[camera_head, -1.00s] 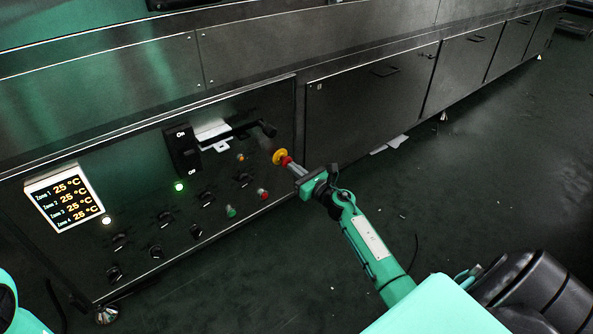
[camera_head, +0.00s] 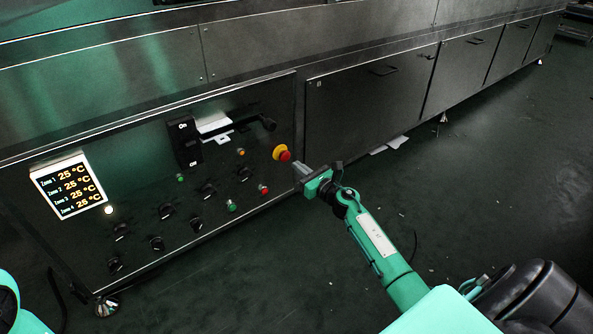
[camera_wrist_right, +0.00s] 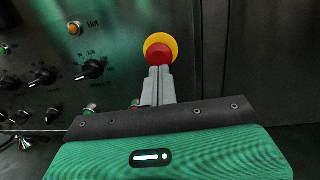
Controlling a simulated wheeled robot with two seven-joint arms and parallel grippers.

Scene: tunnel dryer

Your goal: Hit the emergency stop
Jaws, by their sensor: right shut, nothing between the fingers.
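The emergency stop (camera_head: 283,153), a red mushroom button on a yellow ring, sits at the right side of the dryer's dark control panel. In the right wrist view the red cap (camera_wrist_right: 159,53) shows just beyond the fingertips. My right gripper (camera_head: 298,168) is shut and empty, just below and right of the button in the head view. In the right wrist view my right gripper's fingers (camera_wrist_right: 160,72) point at the lower part of the cap, and a small gap seems to separate them. My left gripper is out of view.
The panel carries an On/Off switch (camera_head: 185,143), a small green lamp (camera_head: 181,178), several black knobs, a green button (camera_head: 231,206), a red button (camera_head: 264,189) and a temperature display (camera_head: 70,187). Floor to the right is clear apart from paper scraps.

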